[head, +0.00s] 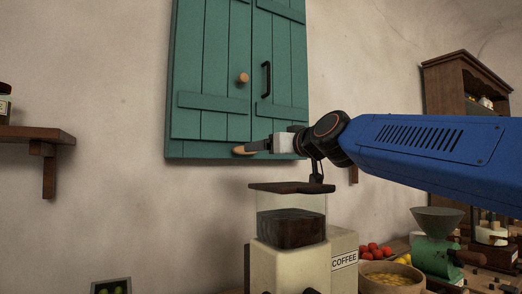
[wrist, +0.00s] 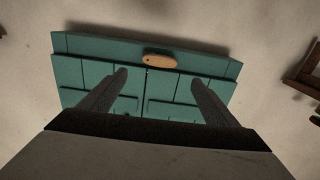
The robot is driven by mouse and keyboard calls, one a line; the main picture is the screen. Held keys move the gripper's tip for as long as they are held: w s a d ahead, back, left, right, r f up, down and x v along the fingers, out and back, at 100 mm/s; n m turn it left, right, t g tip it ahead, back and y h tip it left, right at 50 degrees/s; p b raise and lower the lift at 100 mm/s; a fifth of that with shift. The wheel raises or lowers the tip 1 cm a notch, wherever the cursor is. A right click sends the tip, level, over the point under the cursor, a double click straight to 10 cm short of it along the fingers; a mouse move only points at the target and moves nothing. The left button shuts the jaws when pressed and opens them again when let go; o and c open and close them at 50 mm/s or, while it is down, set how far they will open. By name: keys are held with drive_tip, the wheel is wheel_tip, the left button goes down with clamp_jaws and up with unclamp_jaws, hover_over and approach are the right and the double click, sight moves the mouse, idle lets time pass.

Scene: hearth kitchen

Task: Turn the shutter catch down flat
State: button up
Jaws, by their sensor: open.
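The teal shutter (head: 213,70) hangs closed on the wall, and it also fills the middle of the wrist view (wrist: 200,62). The catch, an oval wooden piece (head: 240,151), lies flat along the shutter's lower edge, its long side level. In the wrist view the catch (wrist: 160,61) shows a dark pivot near one end. My gripper (head: 256,147) is beside the catch in the head view; I cannot tell whether they touch. In the wrist view my gripper (wrist: 157,78) is open and empty, its two fingers apart with the catch beyond and between their tips.
A round wooden knob (head: 243,78) and a dark handle (head: 266,78) are on the shutter. A coffee grinder (head: 290,215) stands below my gripper. A wooden shelf (head: 35,134) is at left, a cabinet (head: 450,85) at right. Bare wall lies left of the shutter.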

drive_tip(key=shift+v, duration=2.4)
